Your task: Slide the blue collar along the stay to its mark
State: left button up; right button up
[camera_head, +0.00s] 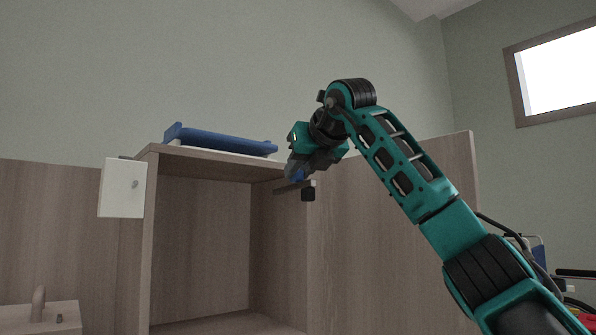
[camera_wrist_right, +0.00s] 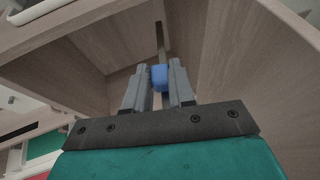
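The stay (camera_head: 288,187) is a thin bar at the upper right front of the open wooden cabinet; in the wrist view its strip (camera_wrist_right: 160,38) runs up from between my fingers. The small blue collar (camera_wrist_right: 160,77) sits on it; in the head view the collar (camera_head: 299,175) is partly covered by my gripper. My right gripper (camera_head: 296,173) reaches it from above and right. In the wrist view its two grey fingers (camera_wrist_right: 159,82) lie against both sides of the collar, shut on it. I cannot make out a mark on the stay. My left gripper is out of view.
A blue tray-like object (camera_head: 220,141) lies on the cabinet top (camera_head: 165,151). A white panel (camera_head: 123,188) is at the cabinet's left edge. The cabinet's inside (camera_head: 200,240) looks empty.

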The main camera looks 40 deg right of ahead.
jog(key=o, duration=0.3)
jog(key=shift+s, duration=0.15)
jog(key=shift+o, duration=0.8)
jog(key=v, duration=1.3)
jog(key=shift+r, duration=0.1)
jog(key=shift+d, duration=0.1)
